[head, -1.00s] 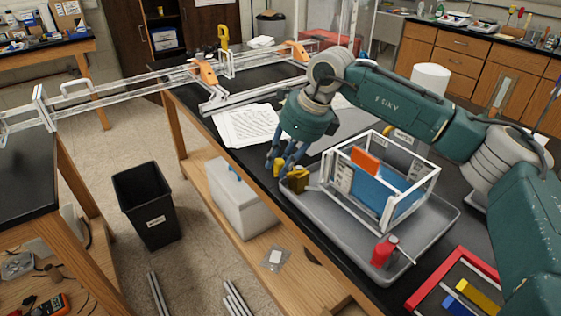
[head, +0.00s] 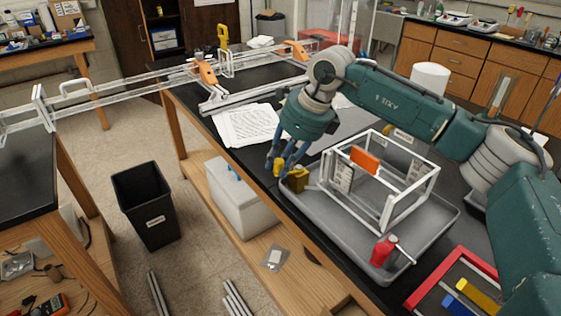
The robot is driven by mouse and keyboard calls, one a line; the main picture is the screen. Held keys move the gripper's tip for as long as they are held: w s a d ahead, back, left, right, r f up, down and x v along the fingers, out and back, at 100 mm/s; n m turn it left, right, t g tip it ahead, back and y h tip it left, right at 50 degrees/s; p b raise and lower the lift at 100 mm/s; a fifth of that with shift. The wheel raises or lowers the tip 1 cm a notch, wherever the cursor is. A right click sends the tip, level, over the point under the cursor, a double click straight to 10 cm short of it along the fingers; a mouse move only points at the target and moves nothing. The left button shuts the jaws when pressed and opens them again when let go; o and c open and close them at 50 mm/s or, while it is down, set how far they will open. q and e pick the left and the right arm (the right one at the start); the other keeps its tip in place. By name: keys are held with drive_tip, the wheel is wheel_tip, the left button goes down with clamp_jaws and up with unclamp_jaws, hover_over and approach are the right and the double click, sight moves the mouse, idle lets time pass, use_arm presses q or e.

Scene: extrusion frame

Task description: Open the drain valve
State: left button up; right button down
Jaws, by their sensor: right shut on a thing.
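My right gripper (head: 277,168), with blue fingers and yellow tips, is at the near left edge of a grey tray (head: 440,228). It is shut on the drain valve (head: 297,180), a small brass-yellow block at the tray's left corner; the fingers hide part of the contact. A clear, white-edged box frame (head: 432,181) stands in the tray. An orange piece (head: 365,160) and a white labelled panel (head: 341,172) show inside it, and no blue shows there. My left gripper is not in view.
A red-edged case (head: 432,289) with coloured pieces lies at the front right. Papers (head: 247,124) lie behind the gripper. A black bin (head: 145,207) stands on the floor at the left.

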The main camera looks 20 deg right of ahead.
idle(0.3)
drive_tip(key=c, duration=1.5)
unclamp_jaws()
drive_tip(key=shift+c, duration=0.2)
drive_tip(key=shift+s, duration=0.1)
drive_tip(key=shift+r, duration=0.2)
drive_tip(key=v, duration=1.1)
drive_tip(key=shift+s+r, duration=0.25)
drive_tip(key=shift+r, duration=0.05)
drive_tip(key=shift+f, duration=0.1)
